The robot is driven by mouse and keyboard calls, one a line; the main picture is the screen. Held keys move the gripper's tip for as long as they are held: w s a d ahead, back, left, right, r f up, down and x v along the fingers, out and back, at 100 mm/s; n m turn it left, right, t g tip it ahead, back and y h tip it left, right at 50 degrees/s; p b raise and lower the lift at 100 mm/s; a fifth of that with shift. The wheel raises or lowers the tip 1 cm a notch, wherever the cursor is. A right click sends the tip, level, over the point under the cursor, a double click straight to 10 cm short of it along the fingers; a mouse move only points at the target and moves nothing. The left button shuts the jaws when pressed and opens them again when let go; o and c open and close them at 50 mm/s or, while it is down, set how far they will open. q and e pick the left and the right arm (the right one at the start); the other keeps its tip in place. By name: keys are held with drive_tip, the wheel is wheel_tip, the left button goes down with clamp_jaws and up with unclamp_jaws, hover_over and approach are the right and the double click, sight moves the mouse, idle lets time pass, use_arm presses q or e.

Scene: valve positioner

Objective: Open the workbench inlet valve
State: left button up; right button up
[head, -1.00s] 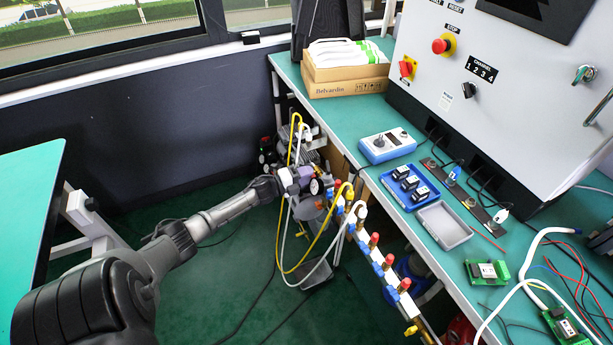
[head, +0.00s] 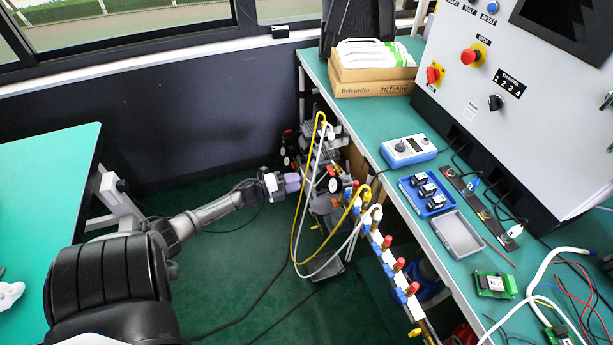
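A manifold (head: 388,262) runs along the front edge of the workbench, with red and blue fittings. A yellow handle (head: 415,332) shows at its lower end, near the bottom of the picture. I cannot tell for sure which part is the inlet valve. My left gripper (head: 301,181), with a purple-grey body, is at the floor-side equipment, just left of the yellow and white hoses and the round gauges (head: 334,184). Its fingers are too small and cluttered to tell if they are open or touching anything. My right gripper is not in view.
The green workbench (head: 375,125) carries a cardboard box (head: 372,86), a blue-white meter (head: 408,149), trays and a control cabinet (head: 500,110). Another green table (head: 45,190) stands at left. Hoses (head: 300,215) hang in front of the equipment. The floor between is mostly clear, with cables.

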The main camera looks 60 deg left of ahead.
use_arm(q)
drive_tip(key=shift+s+a, duration=0.1)
drive_tip(key=shift+s, duration=0.9)
